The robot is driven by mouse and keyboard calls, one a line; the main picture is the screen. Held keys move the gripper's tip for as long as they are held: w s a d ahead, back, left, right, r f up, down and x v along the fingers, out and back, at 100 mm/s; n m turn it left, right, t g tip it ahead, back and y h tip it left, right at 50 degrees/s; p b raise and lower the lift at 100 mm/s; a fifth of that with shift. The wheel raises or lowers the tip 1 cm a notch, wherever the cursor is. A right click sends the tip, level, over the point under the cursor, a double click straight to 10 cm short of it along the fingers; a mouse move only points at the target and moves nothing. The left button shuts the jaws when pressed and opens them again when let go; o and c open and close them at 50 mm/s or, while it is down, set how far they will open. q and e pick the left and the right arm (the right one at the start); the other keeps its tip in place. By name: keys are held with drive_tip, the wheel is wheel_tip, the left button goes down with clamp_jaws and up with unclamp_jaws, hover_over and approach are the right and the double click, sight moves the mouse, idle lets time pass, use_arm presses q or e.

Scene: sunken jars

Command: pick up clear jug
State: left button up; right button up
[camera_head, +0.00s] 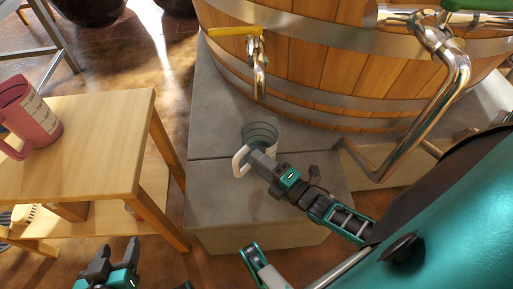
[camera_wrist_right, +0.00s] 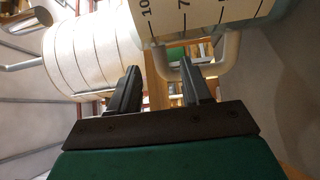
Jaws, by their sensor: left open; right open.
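The clear jug (camera_head: 263,132) stands upright on the grey stone ledge, below the barrel's tap. It is see-through grey with a pale handle (camera_head: 239,163) toward the lower left. My right gripper (camera_head: 262,163) is at the jug's near side, close to the handle. In the right wrist view, the jug's scale-marked wall (camera_wrist_right: 205,18) and handle (camera_wrist_right: 229,60) lie just beyond the open fingers (camera_wrist_right: 160,88). I cannot tell whether the fingers touch the handle. My left gripper (camera_head: 112,258) is open and empty at the lower left, far from the jug.
A wooden barrel (camera_head: 305,62) with a metal tap (camera_head: 259,70) rises behind the ledge (camera_head: 212,200). A bent metal pipe (camera_head: 440,95) comes down at the right. A wooden table (camera_head: 95,130) on the left holds a pink jug (camera_head: 32,112).

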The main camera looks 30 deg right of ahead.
sight(243, 149)
drive_tip(key=shift+b+x, duration=0.6)
drive_tip(key=shift+x, duration=2.6)
drive_tip(key=shift+c, duration=0.2)
clamp_jaws()
